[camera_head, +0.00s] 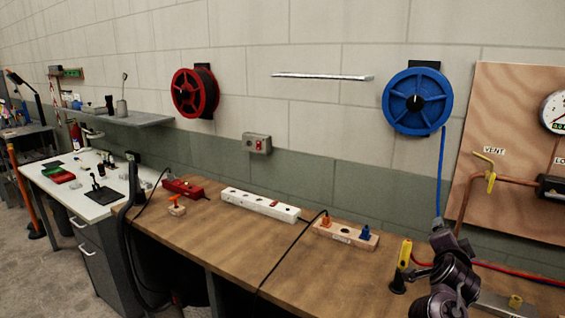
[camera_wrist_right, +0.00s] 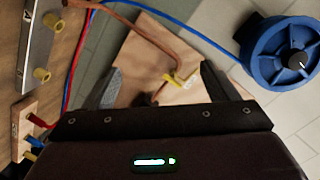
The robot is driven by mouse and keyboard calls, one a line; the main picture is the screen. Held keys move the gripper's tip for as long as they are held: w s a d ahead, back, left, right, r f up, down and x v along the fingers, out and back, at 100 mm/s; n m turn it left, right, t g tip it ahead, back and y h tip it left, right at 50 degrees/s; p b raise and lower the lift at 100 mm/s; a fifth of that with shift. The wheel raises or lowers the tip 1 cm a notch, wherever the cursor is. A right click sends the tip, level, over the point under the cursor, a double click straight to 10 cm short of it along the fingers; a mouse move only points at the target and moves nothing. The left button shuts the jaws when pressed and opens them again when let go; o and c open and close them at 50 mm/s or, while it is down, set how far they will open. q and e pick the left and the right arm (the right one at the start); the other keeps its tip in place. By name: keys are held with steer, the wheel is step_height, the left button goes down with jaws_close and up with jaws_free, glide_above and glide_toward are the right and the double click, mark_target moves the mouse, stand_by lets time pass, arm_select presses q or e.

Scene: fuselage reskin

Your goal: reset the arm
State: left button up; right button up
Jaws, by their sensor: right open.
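My right arm (camera_head: 455,280) rises at the lower right of the head view, in front of the bench's right end. Its gripper (camera_head: 437,228) is small there, overlapping the lower end of the blue hose; whether they touch I cannot tell. In the right wrist view the gripper's two dark fingers (camera_wrist_right: 158,88) stand wide apart with nothing held between them. Beyond them is the wooden board with a yellow-handled valve (camera_wrist_right: 180,78). My left gripper is not in view.
A blue reel (camera_head: 417,101) and a red reel (camera_head: 195,92) hang on the wall. The wooden bench (camera_head: 190,228) carries a white power strip (camera_head: 260,205), a wooden socket block (camera_head: 345,234) and a yellow-handled tool (camera_head: 404,254). A gauge board (camera_head: 500,120) stands at right.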

steer(key=s+a+f+n+g+y, duration=0.4)
steer(key=s+a+f+n+y, duration=0.2)
steer(key=s+a+f+n, duration=0.75)
steer(key=s+a+f+n+g+y, duration=0.1)
steer(key=s+a+f+n+g, duration=0.2)
steer(key=s, duration=0.7)
steer(key=s+a+f+n+g+y, duration=0.1)
steer(key=s+a+f+n+g, duration=0.3)
steer(key=s, duration=0.6)
step_height(320, 180, down, 34)
steer(key=s+m+b, duration=0.2)
steer(key=b, duration=0.3)
steer(key=s+d+f+b, duration=0.2)
steer(key=s+f, duration=0.8)
steer(key=f, duration=0.1)
steer(key=s+d+f+g+b, duration=0.1)
steer(key=s+d+f+b, duration=0.1)
steer(key=s+f, duration=0.7)
step_height(320, 180, down, 3)
steer(key=shift+s+d+f+g, duration=0.1)
steer(key=shift+s+d+g, duration=0.1)
steer(key=shift+s+g, duration=0.15)
